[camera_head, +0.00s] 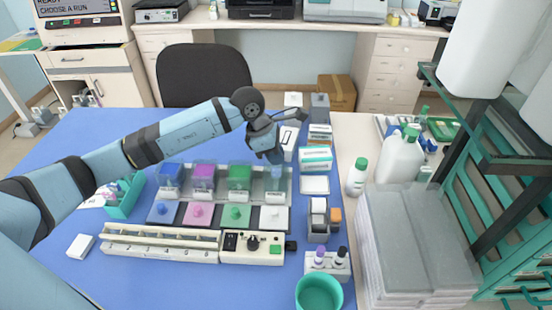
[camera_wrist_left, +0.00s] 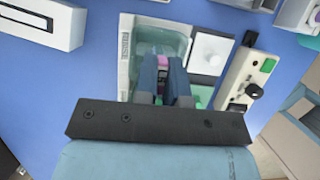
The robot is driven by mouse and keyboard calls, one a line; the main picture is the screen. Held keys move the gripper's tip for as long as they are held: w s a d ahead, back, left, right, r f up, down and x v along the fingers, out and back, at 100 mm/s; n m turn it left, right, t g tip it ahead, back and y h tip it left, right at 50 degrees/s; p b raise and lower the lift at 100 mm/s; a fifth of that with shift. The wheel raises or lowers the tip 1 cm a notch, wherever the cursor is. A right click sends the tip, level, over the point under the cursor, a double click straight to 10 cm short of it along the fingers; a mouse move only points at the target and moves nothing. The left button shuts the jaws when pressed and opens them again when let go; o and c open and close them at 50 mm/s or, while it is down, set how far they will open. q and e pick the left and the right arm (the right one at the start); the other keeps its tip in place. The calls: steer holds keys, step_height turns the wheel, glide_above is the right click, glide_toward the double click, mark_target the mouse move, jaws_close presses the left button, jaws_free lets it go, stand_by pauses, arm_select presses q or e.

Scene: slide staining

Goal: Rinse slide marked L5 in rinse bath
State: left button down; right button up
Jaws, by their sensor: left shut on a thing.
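The rinse bath (camera_wrist_left: 128,75) is a clear, square container labelled RINSE in the left wrist view. In the head view the bath (camera_head: 278,184) stands at the right end of a row of staining baths. My left gripper (camera_head: 274,157) points down over it; the wrist view shows its fingers (camera_wrist_left: 164,64) above or inside the bath's opening. The gripper is shut on a slide, of which only a small pink-purple end (camera_wrist_left: 162,60) shows between the fingers. The L5 mark cannot be read, and the slide's depth in the bath cannot be told. My right gripper is not in view.
Blue (camera_head: 171,173), purple (camera_head: 203,178) and green (camera_head: 238,177) baths stand left of the rinse bath. Coloured lids lie in front, with a white lid (camera_head: 274,217) nearest it. A long slide rack (camera_head: 160,244) and control box (camera_head: 262,246) lie nearer; boxes (camera_head: 316,158) stand right.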

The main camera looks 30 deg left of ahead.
arm_select(q)
step_height(320, 180, up, 6)
steer(key=shift+r+p, duration=0.1)
steer(key=shift+p, duration=1.05)
